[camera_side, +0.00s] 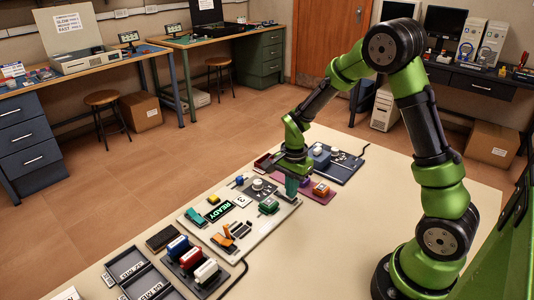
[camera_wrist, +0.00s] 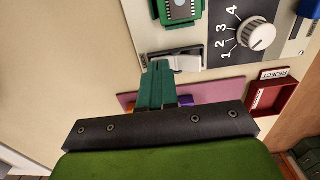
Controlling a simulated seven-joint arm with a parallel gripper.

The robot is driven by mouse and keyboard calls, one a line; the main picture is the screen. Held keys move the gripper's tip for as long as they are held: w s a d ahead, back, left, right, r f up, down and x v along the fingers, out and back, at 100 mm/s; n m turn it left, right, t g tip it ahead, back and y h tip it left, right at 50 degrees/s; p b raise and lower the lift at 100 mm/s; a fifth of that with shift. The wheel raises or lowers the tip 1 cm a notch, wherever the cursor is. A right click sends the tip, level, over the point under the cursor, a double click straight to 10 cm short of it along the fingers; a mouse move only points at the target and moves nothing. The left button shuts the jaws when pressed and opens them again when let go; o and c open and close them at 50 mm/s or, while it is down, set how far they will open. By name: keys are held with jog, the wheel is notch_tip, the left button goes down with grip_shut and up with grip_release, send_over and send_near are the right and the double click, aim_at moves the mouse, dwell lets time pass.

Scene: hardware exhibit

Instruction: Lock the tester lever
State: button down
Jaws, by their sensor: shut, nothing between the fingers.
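The tester is a pale panel (camera_side: 225,243) on the table, with a READY display (camera_side: 220,211), a dial (camera_side: 258,184) and a green chip board (camera_side: 268,205). The wrist view shows the dial (camera_wrist: 258,36) marked 1 to 4 and the green chip board (camera_wrist: 180,10) at the top. A pale-and-black bar (camera_wrist: 178,60), which looks like the lever, lies just below the chip board. My gripper (camera_side: 291,187) is over the panel's right end. In the wrist view its teal fingers (camera_wrist: 157,68) are shut and empty, with tips close to the bar's left end; contact is unclear.
A pink mat (camera_side: 318,196) with small coloured blocks lies right of the panel. A red REJECT tray (camera_wrist: 272,98) stands beyond it in the wrist view. Orange-and-black parts (camera_side: 229,234) and a rack of coloured handles (camera_side: 190,258) are toward the front left. The table's right front is clear.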

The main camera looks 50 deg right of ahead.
notch_tip(320, 180, up, 7)
dwell(0.8)
jog(key=s+a+r+n+t+y, duration=0.1)
jog(key=s+a+r+n+t, duration=0.15)
jog(key=r, duration=0.45)
jog(key=s+a+r+n+t, duration=0.1)
jog(key=s+a+r+t, duration=0.15)
jog(key=r, duration=0.45)
jog(key=s+a+n+t+y, duration=0.1)
jog(key=s+a+n+t, duration=0.1)
jog(key=s+a+n, duration=0.3)
jog(key=s+n, duration=0.3)
jog(key=n, duration=0.2)
jog(key=shift+s+a+r, duration=0.3)
jog(key=shift+a+r, duration=0.05)
jog(key=shift+a, duration=0.05)
